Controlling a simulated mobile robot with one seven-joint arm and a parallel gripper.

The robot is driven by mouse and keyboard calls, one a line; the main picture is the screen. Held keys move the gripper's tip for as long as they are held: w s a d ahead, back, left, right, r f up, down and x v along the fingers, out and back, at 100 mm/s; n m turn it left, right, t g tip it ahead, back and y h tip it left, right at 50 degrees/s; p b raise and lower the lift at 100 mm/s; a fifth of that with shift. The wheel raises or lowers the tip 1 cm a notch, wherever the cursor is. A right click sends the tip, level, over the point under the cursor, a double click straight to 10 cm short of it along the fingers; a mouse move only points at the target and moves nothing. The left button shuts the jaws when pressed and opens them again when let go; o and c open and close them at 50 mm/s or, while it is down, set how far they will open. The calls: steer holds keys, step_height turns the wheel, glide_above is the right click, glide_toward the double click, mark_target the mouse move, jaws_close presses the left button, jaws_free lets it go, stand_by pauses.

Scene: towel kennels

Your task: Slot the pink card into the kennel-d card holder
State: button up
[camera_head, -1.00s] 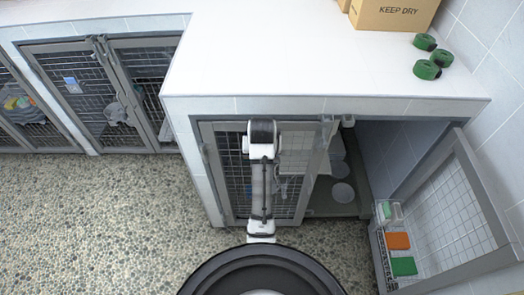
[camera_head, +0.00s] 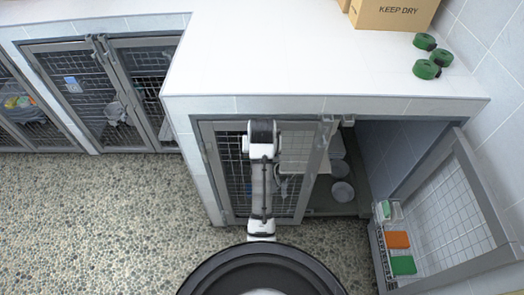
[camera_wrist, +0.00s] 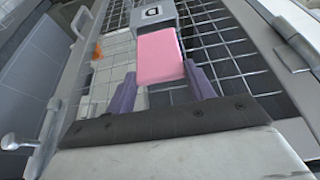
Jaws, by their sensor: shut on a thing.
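In the wrist view my gripper (camera_wrist: 163,82) has purple fingers shut on the pink card (camera_wrist: 160,55), one finger on each side of its near end. The card points away from me toward a wire mesh door. In the head view my arm stands before the closed mesh door (camera_head: 237,180) of the near kennel and hides the gripper and card.
An open mesh door (camera_head: 450,205) stands at right, with an orange item (camera_head: 397,240) and a green item (camera_head: 403,265) on its rack. Bowls (camera_head: 342,191) sit inside the open kennel. Green rolls (camera_head: 427,69) and a cardboard box (camera_head: 393,14) are on the white counter (camera_head: 300,55). Pebbled floor at left is clear.

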steer(key=shift+f+b, duration=1.15)
steer(key=shift+f, duration=1.55)
steer(key=o, duration=1.3)
